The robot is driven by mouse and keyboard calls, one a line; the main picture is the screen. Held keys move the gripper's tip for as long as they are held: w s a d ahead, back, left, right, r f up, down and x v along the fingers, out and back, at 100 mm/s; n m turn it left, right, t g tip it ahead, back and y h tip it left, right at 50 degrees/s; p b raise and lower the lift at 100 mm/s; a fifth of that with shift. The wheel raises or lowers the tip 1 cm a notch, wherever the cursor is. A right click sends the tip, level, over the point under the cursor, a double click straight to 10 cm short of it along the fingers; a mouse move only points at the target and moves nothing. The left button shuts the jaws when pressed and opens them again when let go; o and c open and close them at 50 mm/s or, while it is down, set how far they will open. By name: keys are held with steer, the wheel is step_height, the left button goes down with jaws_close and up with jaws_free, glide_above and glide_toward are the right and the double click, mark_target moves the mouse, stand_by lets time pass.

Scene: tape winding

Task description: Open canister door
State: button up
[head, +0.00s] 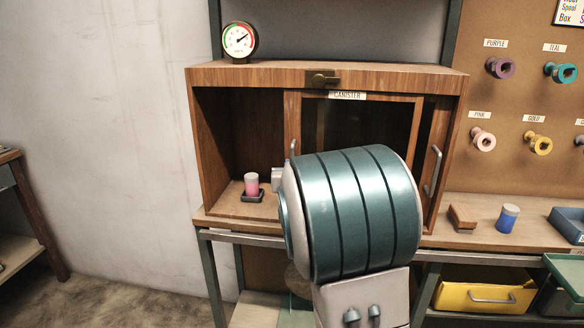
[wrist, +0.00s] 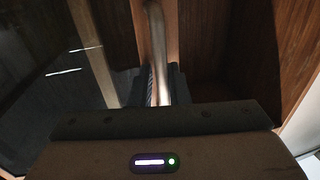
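The wooden cabinet (head: 330,77) has a label reading "CANISTER" above a glass-panelled door (head: 292,112). The door stands to the right of an open left compartment. A pink and white canister (head: 252,184) stands upright in that compartment on a small black holder (head: 252,196). The door's metal handle (head: 293,147) shows at its left edge, partly behind my arm. In the wrist view the upright handle (wrist: 158,50) runs between the dark fingers of my gripper (wrist: 162,86), which look closed on it. My arm hides the gripper in the head view.
A second handle (head: 432,170) is at the cabinet's right side. A wooden block (head: 462,217) and a blue canister (head: 507,218) stand on the bench to the right. A gauge (head: 240,40) sits on top. A yellow drawer (head: 483,290) is below.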

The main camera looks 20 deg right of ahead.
steer(key=shift+s, duration=0.1)
steer(key=v, duration=1.3)
steer(key=shift+s, duration=0.25)
steer(key=shift+a, duration=0.15)
steer(key=s+a+n+g+y+p, duration=0.3)
steer(key=s+a+g+y+p, duration=0.3)
steer(key=a+p, duration=0.15)
steer(key=s+g+p, duration=0.6)
steer(key=s+g, duration=0.2)
steer(key=s, duration=0.8)
steer(key=shift+s+a+r, duration=0.35)
steer(key=shift+a+r, duration=0.05)
